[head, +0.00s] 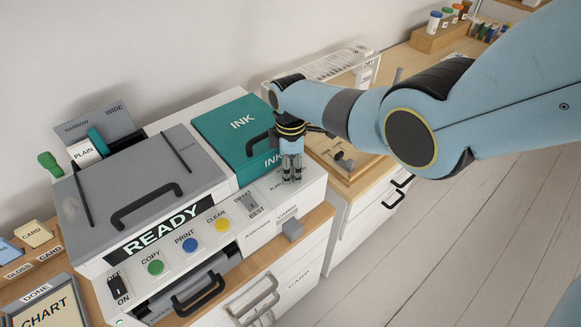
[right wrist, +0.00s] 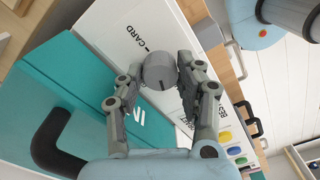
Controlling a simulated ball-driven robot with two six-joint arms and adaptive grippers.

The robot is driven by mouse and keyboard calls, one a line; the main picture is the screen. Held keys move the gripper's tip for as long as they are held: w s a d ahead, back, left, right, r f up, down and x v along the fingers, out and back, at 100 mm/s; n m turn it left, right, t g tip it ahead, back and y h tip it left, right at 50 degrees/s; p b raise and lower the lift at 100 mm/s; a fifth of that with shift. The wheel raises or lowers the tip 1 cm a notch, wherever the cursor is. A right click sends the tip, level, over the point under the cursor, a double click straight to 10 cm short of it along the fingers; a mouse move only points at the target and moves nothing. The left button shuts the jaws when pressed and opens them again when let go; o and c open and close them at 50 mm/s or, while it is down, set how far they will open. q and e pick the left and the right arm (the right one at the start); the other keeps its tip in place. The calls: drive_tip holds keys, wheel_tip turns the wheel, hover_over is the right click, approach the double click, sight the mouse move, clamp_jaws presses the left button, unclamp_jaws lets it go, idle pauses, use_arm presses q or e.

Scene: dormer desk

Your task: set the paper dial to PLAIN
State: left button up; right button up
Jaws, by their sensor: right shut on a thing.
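The paper dial (right wrist: 158,75) is a round grey knob with a short dark mark on its face. It sits on the printer's white top panel. My right gripper (head: 292,174) points down at this panel beside the teal INK lid, and its fingers hide the dial in the head view. In the right wrist view my right gripper (right wrist: 160,68) has one finger on each side of the dial, shut on it. A CARD label with a tick is printed near the dial. A partly covered label, seemingly PLAIN, lies by the fingers in the head view. My left gripper is not in view.
The teal INK lid (head: 232,132) with its black handle is close beside the gripper. The DRAFT/BEST switch (head: 252,203) and the COPY, PRINT and CLEAN buttons are nearby. The grey scanner lid (head: 140,185) is on the left. A wooden tray (head: 345,165) stands to the right.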

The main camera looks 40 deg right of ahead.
drive_tip(key=shift+w+n, duration=0.1)
drive_tip(key=shift+n, duration=2.1)
drive_tip(key=o, duration=0.8)
drive_tip(key=shift+o, duration=0.3)
wheel_tip(320, 180, up, 12)
